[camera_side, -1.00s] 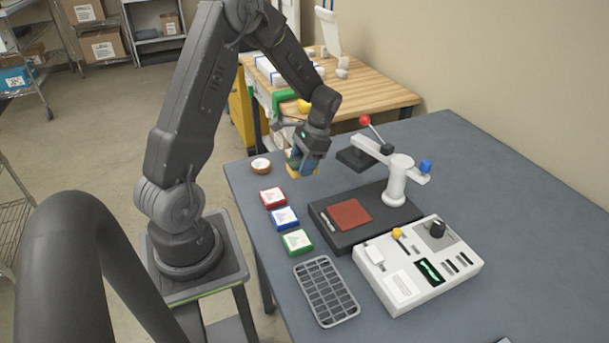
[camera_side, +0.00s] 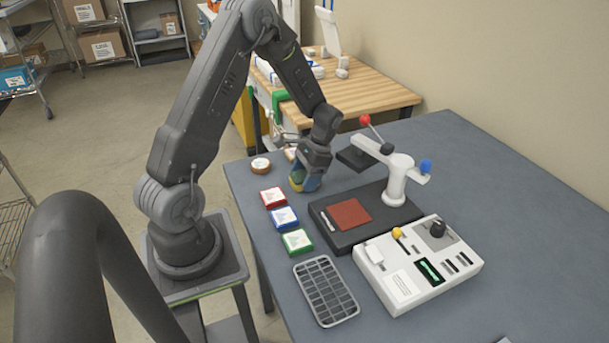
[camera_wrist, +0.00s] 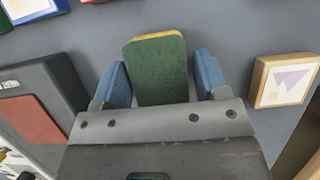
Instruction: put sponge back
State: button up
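The sponge (camera_wrist: 160,70) is a block with a dark green face and a thin yellow edge. In the wrist view it lies between the two blue fingers of my gripper (camera_wrist: 163,78). A narrow gap shows between the sponge and the right finger; the left finger is very close to it, and I cannot tell whether it touches. In the side view my gripper (camera_side: 304,182) is low over the far left part of the grey table, and the yellow of the sponge (camera_side: 296,184) shows at the fingers. The fingers hide most of the sponge there.
Red (camera_side: 273,197), blue (camera_side: 284,218) and green (camera_side: 297,241) labelled boxes line the table's left side. The black press base (camera_side: 335,234) with a red-brown pad (camera_side: 350,213) is to the right. A wooden-framed piece (camera_wrist: 285,80) is close to the right finger.

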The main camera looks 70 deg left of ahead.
jog(key=shift+o, duration=0.7)
jog(key=shift+r, duration=0.25)
jog(key=v, duration=1.2)
jog(key=s+d+r+t+y, duration=0.1)
jog(key=s+d+r+t, duration=0.4)
jog(key=d+r, duration=0.7)
jog(key=s+d+r+t+h, duration=0.1)
jog(key=s+d+t, duration=0.4)
jog(key=s+d, duration=0.4)
jog(key=shift+s+d+r, duration=0.2)
jog(key=shift+s+r, duration=0.1)
jog(key=shift+s, duration=0.65)
